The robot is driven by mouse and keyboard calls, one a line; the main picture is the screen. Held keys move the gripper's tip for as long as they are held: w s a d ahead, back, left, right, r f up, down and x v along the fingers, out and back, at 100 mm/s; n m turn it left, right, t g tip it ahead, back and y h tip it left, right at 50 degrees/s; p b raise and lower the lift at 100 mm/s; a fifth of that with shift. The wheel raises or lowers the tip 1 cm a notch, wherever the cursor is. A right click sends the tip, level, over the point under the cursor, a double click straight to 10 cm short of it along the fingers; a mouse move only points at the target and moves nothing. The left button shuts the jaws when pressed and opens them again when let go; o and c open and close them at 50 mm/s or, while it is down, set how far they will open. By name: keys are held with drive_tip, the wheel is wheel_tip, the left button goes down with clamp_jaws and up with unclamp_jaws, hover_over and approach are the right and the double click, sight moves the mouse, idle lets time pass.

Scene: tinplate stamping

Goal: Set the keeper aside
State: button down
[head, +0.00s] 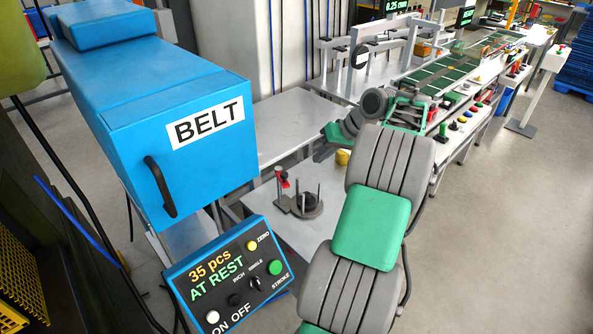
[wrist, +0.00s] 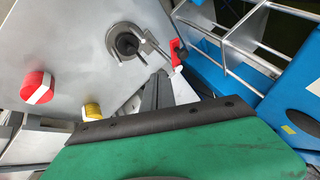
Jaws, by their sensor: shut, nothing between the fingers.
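A round dark fixture with upright posts (head: 308,206) stands on the grey table, with a dark round piece in its middle. It also shows in the wrist view (wrist: 127,42). A red-topped clamp (head: 282,178) stands beside it, and its red part shows in the wrist view (wrist: 177,50). I cannot tell for sure which part is the keeper. My gripper (head: 320,154) is above the table's far side, apart from the fixture. In the wrist view my gripper (wrist: 166,82) is shut and empty, its fingers overlapping the view near the clamp.
A yellow knob (head: 342,157) and a red knob with a white stripe (wrist: 38,87) are on the table. The blue BELT housing (head: 170,140) rises at left. A control panel (head: 228,275) reads "35 pcs AT REST". Free floor lies at right.

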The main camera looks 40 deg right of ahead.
sight(282, 173)
drive_tip(key=w+a+f+p, duration=0.1)
drive_tip(key=w+a+f, duration=0.3)
drive_tip(key=w+f, duration=0.1)
drive_tip(key=shift+w+a+f, duration=0.25)
drive_tip(key=shift+a+f, duration=0.1)
drive_tip(key=shift+f, duration=0.15)
drive_tip(key=shift+s+a, duration=0.1)
